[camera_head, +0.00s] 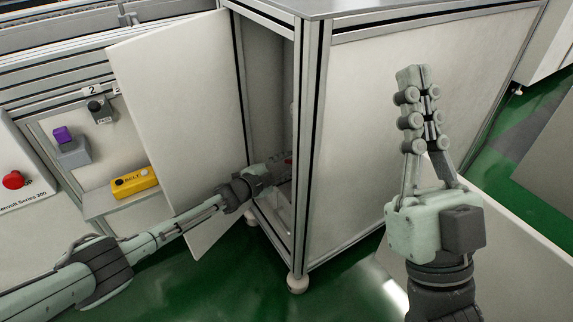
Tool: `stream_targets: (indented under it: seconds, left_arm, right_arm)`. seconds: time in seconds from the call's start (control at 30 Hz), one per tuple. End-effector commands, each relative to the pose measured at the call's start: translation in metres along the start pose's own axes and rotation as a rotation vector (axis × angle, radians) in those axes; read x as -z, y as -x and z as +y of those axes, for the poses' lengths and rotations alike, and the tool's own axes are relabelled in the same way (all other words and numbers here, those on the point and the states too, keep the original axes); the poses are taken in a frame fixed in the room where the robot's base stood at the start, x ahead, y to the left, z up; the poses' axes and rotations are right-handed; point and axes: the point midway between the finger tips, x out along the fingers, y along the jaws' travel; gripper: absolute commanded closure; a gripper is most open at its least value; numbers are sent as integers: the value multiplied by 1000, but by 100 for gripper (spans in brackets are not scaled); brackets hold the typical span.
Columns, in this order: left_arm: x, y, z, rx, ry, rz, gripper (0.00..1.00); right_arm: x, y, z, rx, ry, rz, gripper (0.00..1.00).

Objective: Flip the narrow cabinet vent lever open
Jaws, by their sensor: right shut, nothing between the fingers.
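The narrow cabinet (400,130) stands in the middle with its white door (180,90) swung open to the left. My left arm reaches past the door edge into the opening. My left gripper (279,165) is inside, partly hidden behind the front corner post, so its fingers are not clear. A small red spot (288,161) shows at its fingertips; I cannot tell whether it is the vent lever or whether they touch. No lever is clearly visible. My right gripper (414,76) is raised in front of the cabinet's side panel, fingers together, shut and empty.
Left of the door are a yellow belt control box (134,183), a purple block (63,135) on a grey stand, and a red button (13,180). The cabinet's aluminium corner post (310,130) stands close beside my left gripper. Green floor is open in front.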

Motion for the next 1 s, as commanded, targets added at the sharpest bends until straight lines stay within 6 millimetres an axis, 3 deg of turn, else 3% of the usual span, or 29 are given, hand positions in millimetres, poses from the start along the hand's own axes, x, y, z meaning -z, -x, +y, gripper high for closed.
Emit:
stream_targets:
  seconds: [0.37,0.57,0.8,1.0]
  left_arm:
    - [-2,8,1,-1,1,-2,66]
    - [-2,38,2,-2,1,-1,66]
    - [-1,88,1,-2,-1,-1,66]
    - [-1,114,1,-1,-1,-1,66]
  right_arm:
    - [1,0,0,-1,-1,2,100]
    - [0,0,0,-1,-1,1,100]
    - [0,0,0,0,-1,1,100]
    - [0,0,0,0,-1,1,100]
